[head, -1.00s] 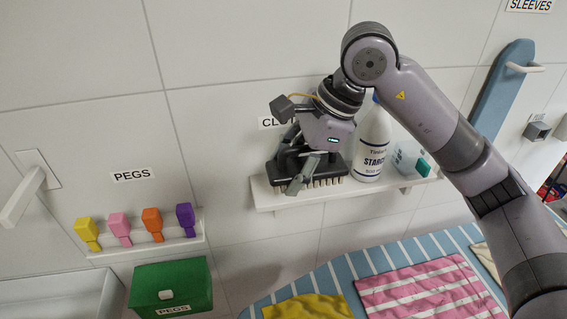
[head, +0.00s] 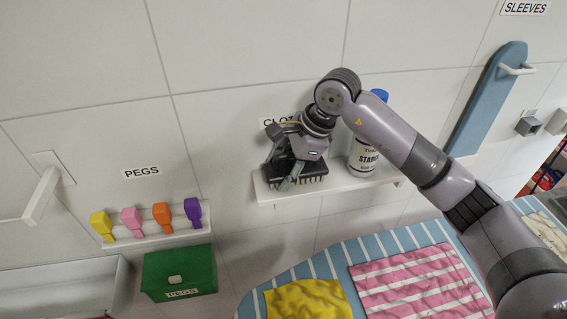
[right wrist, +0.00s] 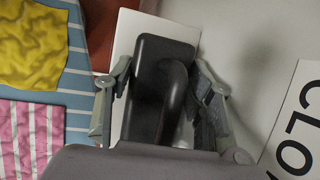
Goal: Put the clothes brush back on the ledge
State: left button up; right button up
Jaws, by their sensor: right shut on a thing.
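My right gripper (head: 286,172) is shut on the brush from above. In the right wrist view the brush (right wrist: 151,55) lies between the fingers, its dark looped handle toward the camera, with the white ledge (right wrist: 127,38) behind it. My left gripper is not in view.
A starch bottle (head: 362,158) stands on the ledge right of the brush, partly behind my arm. A peg rack (head: 160,239) and green peg box (head: 180,272) are at the left. A striped ironing board (head: 335,262) with cloths lies below.

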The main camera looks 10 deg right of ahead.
aim_at(306, 172)
jog(key=shift+f, duration=0.15)
jog(key=o, duration=0.7)
jog(key=shift+r, duration=0.25)
jog(key=shift+d+r, duration=0.15)
jog(key=shift+r, duration=0.15)
jog(key=b+v, duration=0.3)
jog(key=v, duration=0.6)
jog(key=shift+s+d+r, duration=0.15)
jog(key=shift+r, duration=0.2)
jog(key=shift+s+d+r, duration=0.15)
jog(key=shift+d+r, duration=0.05)
jog(key=shift+r, duration=0.4)
